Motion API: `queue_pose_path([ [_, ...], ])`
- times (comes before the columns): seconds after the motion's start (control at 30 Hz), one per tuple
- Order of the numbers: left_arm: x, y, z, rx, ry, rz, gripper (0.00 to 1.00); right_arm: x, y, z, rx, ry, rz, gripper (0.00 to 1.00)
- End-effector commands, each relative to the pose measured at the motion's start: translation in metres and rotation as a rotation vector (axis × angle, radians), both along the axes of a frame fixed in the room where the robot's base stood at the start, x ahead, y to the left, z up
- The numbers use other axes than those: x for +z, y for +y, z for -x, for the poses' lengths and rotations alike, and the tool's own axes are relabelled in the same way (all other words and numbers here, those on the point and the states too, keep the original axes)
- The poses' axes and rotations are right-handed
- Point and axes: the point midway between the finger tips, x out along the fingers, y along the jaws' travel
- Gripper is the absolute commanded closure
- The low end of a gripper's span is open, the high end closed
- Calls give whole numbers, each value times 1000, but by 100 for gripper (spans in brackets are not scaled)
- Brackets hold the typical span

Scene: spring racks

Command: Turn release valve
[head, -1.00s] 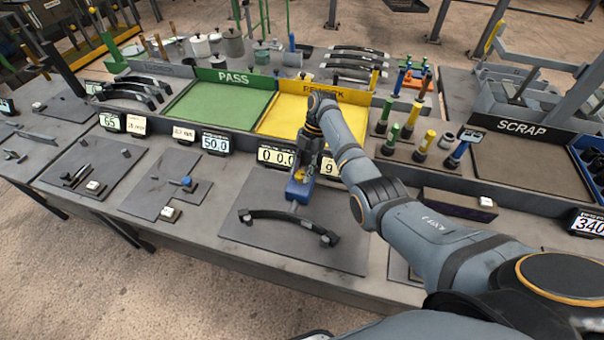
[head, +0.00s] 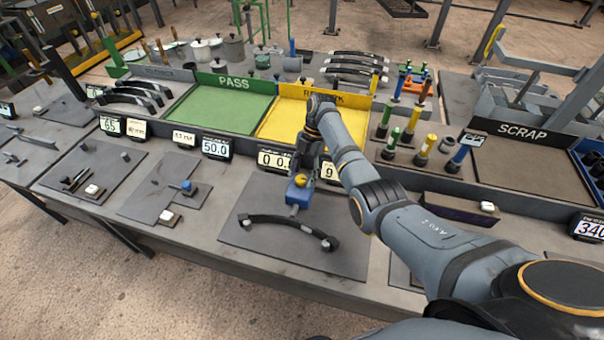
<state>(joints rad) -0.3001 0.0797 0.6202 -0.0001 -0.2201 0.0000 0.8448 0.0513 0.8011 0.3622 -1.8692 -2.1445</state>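A blue block (head: 297,196) stands at the back of a grey plate (head: 262,246) in the middle of the bench, with a yellow knob (head: 300,180) on top. The knob looks like the release valve. A black curved bar (head: 285,222) with round ends lies in front of the block. My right gripper (head: 302,164) points down just behind and above the knob and appears apart from it. Its fingers are dark and small, so their opening is unclear. My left gripper is out of view.
A green PASS tray (head: 215,108) and a yellow REWORK tray (head: 290,118) lie behind, with the SCRAP tray (head: 525,165) at right. Number displays (head: 272,160) line the trays' front. Several coloured posts (head: 425,150) stand right of my arm.

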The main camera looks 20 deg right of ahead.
Motion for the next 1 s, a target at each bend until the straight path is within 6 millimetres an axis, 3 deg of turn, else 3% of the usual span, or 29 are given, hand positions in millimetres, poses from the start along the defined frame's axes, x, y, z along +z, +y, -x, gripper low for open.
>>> queue_pose_path([
  [0.17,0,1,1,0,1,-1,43,3,-1,-1,-1,0,0,43],
  [0.6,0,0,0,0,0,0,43,66,-23,-16,-1,0,0,43],
  [1.0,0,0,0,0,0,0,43,69,-24,-16,-1,2,0,43],
])
